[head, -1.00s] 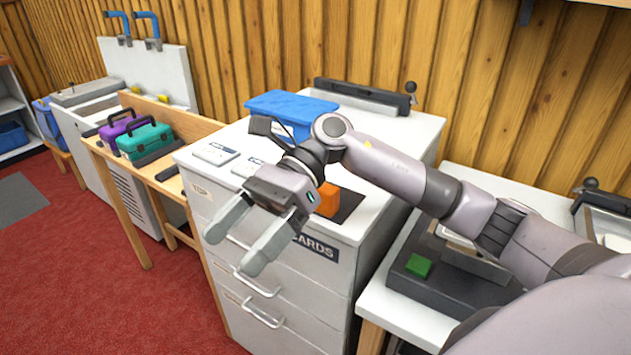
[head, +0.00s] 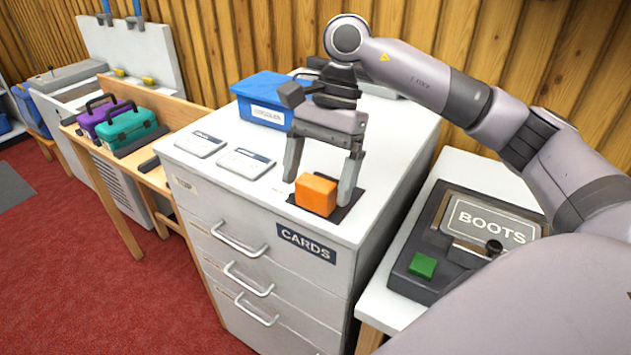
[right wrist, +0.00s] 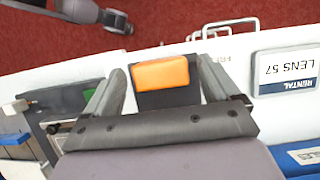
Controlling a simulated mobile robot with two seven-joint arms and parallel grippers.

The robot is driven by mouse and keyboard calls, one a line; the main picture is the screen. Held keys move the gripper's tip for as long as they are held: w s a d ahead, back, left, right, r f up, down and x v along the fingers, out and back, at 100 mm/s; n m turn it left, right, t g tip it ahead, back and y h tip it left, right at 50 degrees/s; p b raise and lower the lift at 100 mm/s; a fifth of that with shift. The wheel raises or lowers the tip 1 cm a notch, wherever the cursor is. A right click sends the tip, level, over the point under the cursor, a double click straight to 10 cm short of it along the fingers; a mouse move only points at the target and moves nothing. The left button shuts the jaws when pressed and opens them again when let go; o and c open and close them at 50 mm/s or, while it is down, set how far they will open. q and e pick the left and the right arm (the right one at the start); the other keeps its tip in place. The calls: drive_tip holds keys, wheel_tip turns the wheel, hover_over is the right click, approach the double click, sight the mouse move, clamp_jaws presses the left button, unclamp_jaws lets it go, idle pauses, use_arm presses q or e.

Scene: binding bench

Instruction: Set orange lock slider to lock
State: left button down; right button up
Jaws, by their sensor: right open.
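The orange lock slider (head: 316,194) is an orange block on a dark plate (head: 343,206) at the front of the white cabinet's top, above the CARDS label. My right gripper (head: 318,188) points down over it, open, with one finger on each side of the block. In the right wrist view the orange slider (right wrist: 161,73) shows between the two spread finger ends, with gaps on both sides. Whether the fingertips are level with the block or above it, I cannot tell. Any lock marking is not readable. My left gripper is not in view.
A blue bin (head: 268,97) and two rental cards (head: 246,160) lie on the same cabinet top (head: 400,150). A BOOTS unit (head: 460,235) with a green block (head: 422,265) stands to the right. Purple and teal cases (head: 130,124) stand on the desk at left.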

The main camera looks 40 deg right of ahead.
drive_tip(key=shift+x, duration=0.75)
drive_tip(key=c, duration=1.4)
